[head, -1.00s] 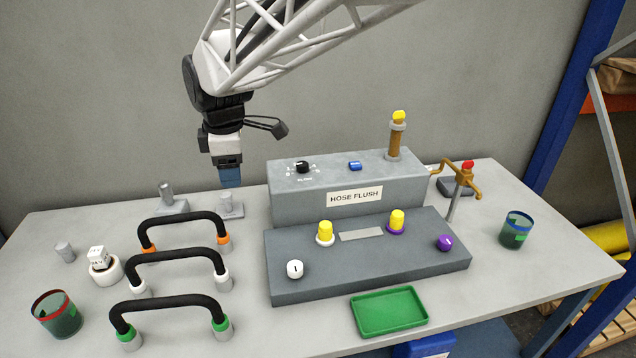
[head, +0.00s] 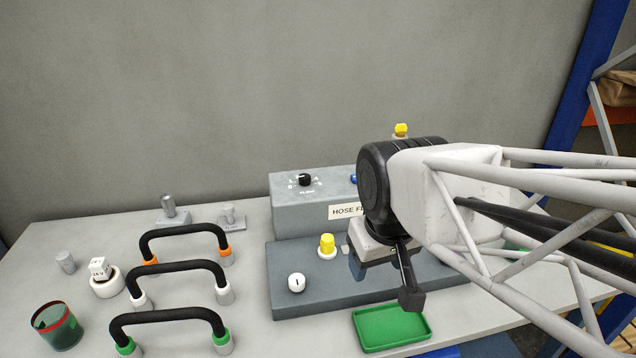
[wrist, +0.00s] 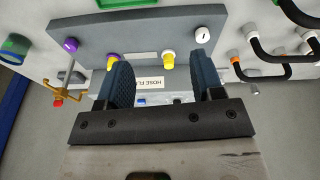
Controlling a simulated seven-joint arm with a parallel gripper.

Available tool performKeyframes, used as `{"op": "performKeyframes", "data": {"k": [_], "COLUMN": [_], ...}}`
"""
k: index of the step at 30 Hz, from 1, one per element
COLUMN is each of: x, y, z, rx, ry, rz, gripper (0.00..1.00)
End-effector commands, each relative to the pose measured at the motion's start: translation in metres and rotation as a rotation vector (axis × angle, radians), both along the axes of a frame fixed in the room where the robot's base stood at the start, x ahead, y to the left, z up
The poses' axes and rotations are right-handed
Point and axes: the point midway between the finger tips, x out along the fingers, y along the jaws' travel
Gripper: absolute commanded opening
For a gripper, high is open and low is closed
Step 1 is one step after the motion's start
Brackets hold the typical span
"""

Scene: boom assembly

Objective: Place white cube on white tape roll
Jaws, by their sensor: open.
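The white cube (head: 99,267) with dark marks sits on the white tape roll (head: 108,288) at the left of the table in the head view. It looks slightly turned and lies toward the roll's back left edge; whether it is fully centred I cannot tell. My gripper (wrist: 162,72) is open and empty, with its two blue fingers apart in the wrist view. In the head view it is over the right part of the grey console, far from the cube, and mostly hidden behind my wrist. The cube and roll do not show in the wrist view.
Three black hose handles (head: 182,264) stand right of the roll. A red-rimmed cup (head: 58,326) is in front of it, and a grey cylinder (head: 66,262) is to its left. The console (head: 330,293) fills the middle, with a green tray (head: 390,328) in front.

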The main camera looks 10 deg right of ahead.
Motion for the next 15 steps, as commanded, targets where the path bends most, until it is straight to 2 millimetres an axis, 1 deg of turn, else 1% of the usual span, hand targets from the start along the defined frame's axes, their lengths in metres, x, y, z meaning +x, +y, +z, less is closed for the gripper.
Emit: {"op": "performKeyframes", "data": {"k": [1, 3, 6, 15], "x": [-0.008, -0.015, -0.021, -0.022], "y": [-0.004, -0.007, -0.01, -0.01], "z": [-0.003, -0.006, -0.009, -0.01], "rx": [0.007, 0.014, 0.021, 0.023], "ry": [-0.004, -0.008, -0.01, -0.01], "rz": [-0.042, -0.086, -0.122, -0.131], "gripper": [0.61, 0.61, 0.61, 0.61]}}
